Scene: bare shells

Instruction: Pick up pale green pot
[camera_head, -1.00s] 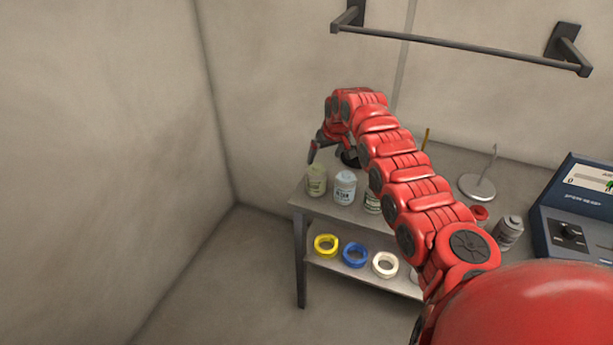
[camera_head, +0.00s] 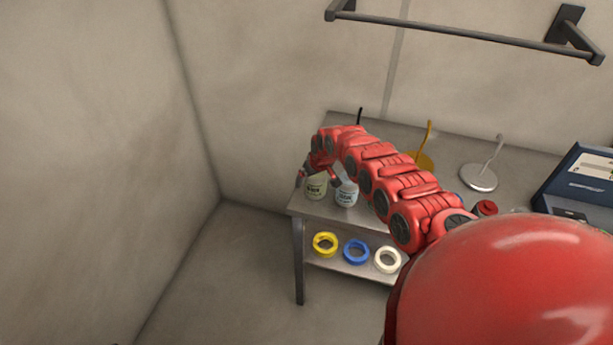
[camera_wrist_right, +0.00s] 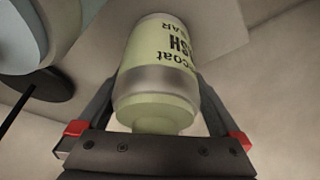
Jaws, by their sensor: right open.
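The pale green pot (camera_head: 315,189) stands upright on the table's left end in the head view, its top partly hidden by my gripper. In the right wrist view the pale green pot (camera_wrist_right: 160,75) fills the middle, with dark lettering on its label and a grey band. My right gripper (camera_head: 319,176) is at the pot from above. In the wrist view its open fingers (camera_wrist_right: 158,130) lie on either side of the pot; I cannot tell whether they touch it. My left gripper is not in view.
A white-blue pot (camera_head: 346,193) stands close right of the green one. Yellow (camera_head: 325,244), blue (camera_head: 356,252) and white (camera_head: 387,259) rings lie on the lower shelf. A grey stand (camera_head: 478,178) and a blue device (camera_head: 583,183) are farther right. A wall rail (camera_head: 450,42) hangs above.

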